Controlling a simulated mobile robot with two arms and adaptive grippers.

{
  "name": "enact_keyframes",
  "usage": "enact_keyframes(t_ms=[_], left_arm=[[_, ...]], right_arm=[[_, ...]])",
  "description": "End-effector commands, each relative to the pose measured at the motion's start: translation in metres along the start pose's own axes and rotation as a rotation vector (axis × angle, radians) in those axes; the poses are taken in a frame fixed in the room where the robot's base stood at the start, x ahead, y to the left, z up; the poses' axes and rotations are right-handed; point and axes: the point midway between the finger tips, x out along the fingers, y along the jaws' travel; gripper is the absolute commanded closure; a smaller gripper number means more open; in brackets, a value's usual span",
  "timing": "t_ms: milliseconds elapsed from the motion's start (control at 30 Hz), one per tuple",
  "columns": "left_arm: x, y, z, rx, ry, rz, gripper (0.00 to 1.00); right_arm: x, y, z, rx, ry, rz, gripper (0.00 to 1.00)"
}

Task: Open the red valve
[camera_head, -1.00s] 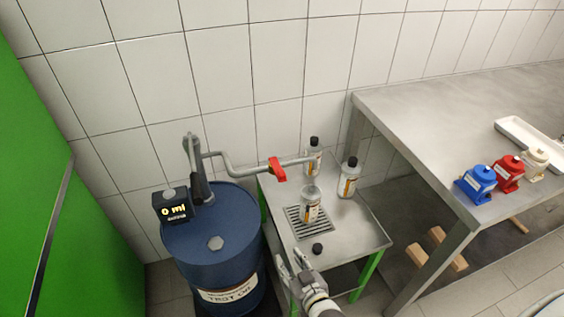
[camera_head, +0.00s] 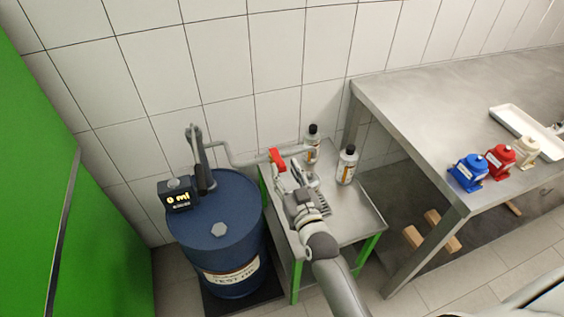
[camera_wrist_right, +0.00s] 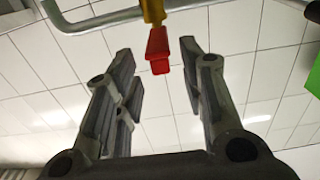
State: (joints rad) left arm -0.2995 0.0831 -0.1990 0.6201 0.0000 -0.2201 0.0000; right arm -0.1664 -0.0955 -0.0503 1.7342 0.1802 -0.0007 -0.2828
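The red valve (camera_head: 277,159) sits on the grey pipe (camera_head: 235,158) that runs from the pump on the blue drum. In the right wrist view the red valve handle (camera_wrist_right: 158,50) lies between the two finger tips, with clear gaps on both sides. My right gripper (camera_head: 289,176) is open and just below the valve; its spread fingers (camera_wrist_right: 156,65) also show in the wrist view. No contact with the handle is visible. My arm and gripper hide most of the drain grate and the open bottle under the spout. My left gripper is not in view.
A blue drum (camera_head: 216,240) with a display (camera_head: 179,196) reading 0 ml stands left. Two capped bottles (camera_head: 347,165) (camera_head: 312,144) stand on the small metal table (camera_head: 350,222). The steel workbench (camera_head: 430,110) at right carries blue, red and cream containers and a white tray.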

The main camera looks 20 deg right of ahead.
Motion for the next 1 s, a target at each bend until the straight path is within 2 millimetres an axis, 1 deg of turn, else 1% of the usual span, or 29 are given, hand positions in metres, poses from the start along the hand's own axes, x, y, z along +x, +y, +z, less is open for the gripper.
enact_keyframes(t_ms=[33,100,233,400,667,933,967,1000], left_arm=[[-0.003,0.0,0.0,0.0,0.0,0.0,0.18],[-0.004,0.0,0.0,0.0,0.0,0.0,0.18],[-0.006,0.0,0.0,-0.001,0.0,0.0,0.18],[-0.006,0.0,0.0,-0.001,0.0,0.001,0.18],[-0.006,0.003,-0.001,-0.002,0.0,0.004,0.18],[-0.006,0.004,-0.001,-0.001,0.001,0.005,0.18],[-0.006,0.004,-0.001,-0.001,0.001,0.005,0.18],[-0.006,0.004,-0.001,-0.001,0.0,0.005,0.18]], right_arm=[[0.008,0.0,-0.003,0.0,0.002,0.0,0.62],[0.017,0.0,-0.002,-0.001,0.001,0.0,0.62],[0.028,0.0,-0.001,-0.001,0.001,0.001,0.62],[0.034,0.0,0.0,0.0,0.0,0.001,0.62],[0.034,0.0,0.0,0.0,0.0,0.001,0.62],[0.034,0.0,0.0,0.0,0.0,0.0,0.97],[0.034,0.0,0.0,0.0,0.0,0.0,1.0],[0.034,0.0,0.0,0.0,0.0,0.0,1.0]])
